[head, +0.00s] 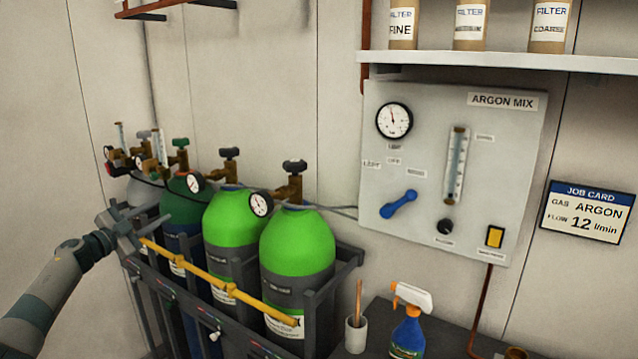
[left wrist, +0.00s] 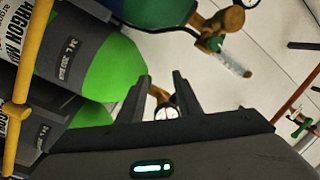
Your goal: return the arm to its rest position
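My left arm (head: 50,285) reaches in from the left edge in the head view. Its gripper (head: 124,228) is beside the left end of the gas cylinder rack, near the yellow bar (head: 215,283). In the left wrist view the two dark fingers of the left gripper (left wrist: 158,98) stand apart with nothing held between them. A green cylinder (left wrist: 105,65) and a gauge show beyond the fingers there; I cannot tell how far away they are. My right gripper is in neither view.
Two bright green cylinders (head: 298,243) and darker ones stand in the rack (head: 347,262) with regulators on top. The argon mix panel (head: 440,110) is on the wall. A spray bottle (head: 408,335) and a cup (head: 356,335) stand at the lower middle.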

